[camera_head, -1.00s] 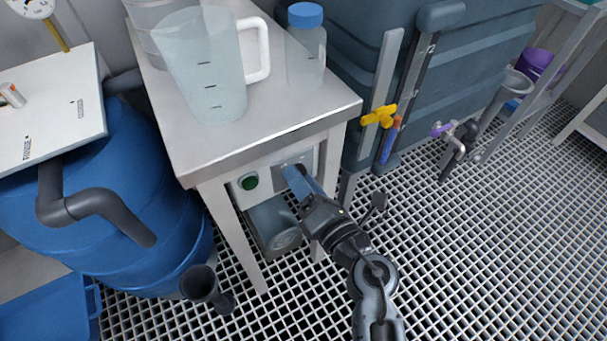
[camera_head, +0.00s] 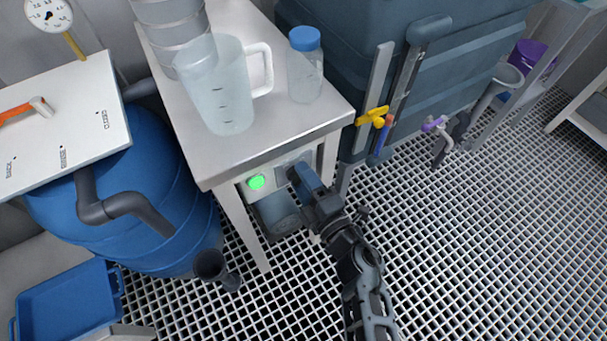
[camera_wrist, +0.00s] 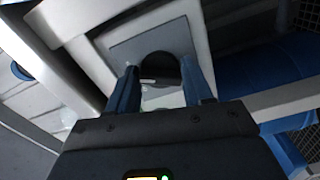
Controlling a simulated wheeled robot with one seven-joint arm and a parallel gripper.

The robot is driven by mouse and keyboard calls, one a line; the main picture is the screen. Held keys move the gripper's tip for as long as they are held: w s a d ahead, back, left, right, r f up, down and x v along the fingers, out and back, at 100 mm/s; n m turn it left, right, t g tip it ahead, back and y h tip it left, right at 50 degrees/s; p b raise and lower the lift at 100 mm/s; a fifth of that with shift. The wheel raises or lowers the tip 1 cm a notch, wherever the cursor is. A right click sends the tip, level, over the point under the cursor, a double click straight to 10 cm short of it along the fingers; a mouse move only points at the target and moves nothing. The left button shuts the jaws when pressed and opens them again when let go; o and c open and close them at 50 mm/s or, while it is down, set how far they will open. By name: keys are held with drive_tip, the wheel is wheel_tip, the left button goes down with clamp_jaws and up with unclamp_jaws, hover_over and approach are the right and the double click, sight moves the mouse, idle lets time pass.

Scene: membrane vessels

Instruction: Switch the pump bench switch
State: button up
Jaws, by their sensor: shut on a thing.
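The pump bench (camera_head: 280,133) has a light panel under its top, with a glowing green lamp (camera_head: 257,182) on the left and a grey switch plate (camera_head: 281,173) on the right. My gripper (camera_head: 297,175) reaches the plate from the front right. In the wrist view, a dark rounded switch knob (camera_wrist: 160,66) sits on the grey plate (camera_wrist: 128,50) between my two blue fingers. My gripper is shut on this knob. The fingers hide the knob in the head view, and its exact turn is hard to read.
A clear jug (camera_head: 222,95) and a blue-capped bottle (camera_head: 305,68) stand on the bench top. A blue barrel (camera_head: 140,245) is on the left, and a dark blue tank (camera_head: 450,80) with a yellow valve handle (camera_head: 372,117) is on the right. The grating floor (camera_head: 470,260) is open at lower right.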

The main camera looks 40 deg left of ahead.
drive_tip(key=shift+m, duration=0.4)
drive_tip(key=o, duration=1)
drive_tip(key=shift+p+v, duration=1)
drive_tip(key=shift+v, duration=2.9)
